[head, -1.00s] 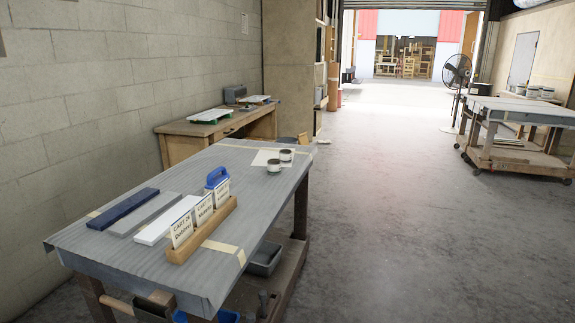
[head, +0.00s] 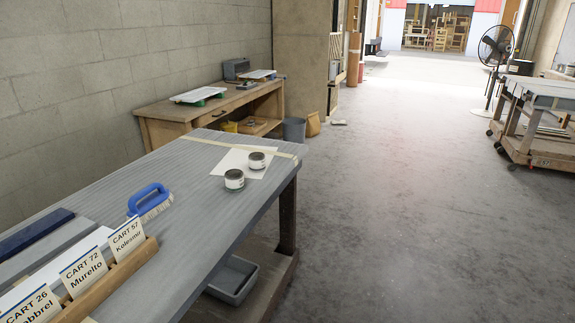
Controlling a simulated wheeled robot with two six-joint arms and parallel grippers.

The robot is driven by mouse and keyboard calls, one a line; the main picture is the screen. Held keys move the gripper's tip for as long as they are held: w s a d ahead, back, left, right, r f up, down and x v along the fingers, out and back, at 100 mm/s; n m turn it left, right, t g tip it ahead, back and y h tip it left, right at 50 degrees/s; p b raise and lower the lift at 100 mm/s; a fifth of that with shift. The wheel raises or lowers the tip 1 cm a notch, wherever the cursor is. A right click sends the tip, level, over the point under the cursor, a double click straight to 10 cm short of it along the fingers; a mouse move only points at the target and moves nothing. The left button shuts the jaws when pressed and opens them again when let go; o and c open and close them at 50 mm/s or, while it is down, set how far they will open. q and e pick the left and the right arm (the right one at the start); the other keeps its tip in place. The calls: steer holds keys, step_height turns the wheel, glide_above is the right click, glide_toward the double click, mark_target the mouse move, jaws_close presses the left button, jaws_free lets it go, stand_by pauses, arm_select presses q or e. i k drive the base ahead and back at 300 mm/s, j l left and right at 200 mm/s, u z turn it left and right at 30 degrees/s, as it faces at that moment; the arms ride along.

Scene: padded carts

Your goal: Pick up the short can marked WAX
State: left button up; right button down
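Two short cans stand upright on the padded cart (head: 205,226) in front of me, near its far right corner. The nearer can (head: 234,180) has a dark lid and a pale label. The farther can (head: 257,160) looks alike and stands a little behind and to the right, by the edge of a white sheet (head: 230,162). The label writing is too small to read, so I cannot tell which is marked WAX. Neither of my grippers shows in the head view.
A blue-handled brush (head: 150,200) lies left of the cans. A wooden holder (head: 112,280) with cart cards stands at the near edge. A wooden desk (head: 165,128) is behind. Another cart (head: 540,150) and a fan (head: 495,48) stand right. The floor between is clear.

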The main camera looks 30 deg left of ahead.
mark_target(235, 178)
steer(key=i+u, duration=0.2)
steer(key=i, duration=0.35)
steer(key=i+l+u, duration=0.2)
steer(key=i, duration=0.35)
steer(key=i+l+u, duration=0.2)
steer(key=i, duration=0.3)
steer(key=l, duration=0.1)
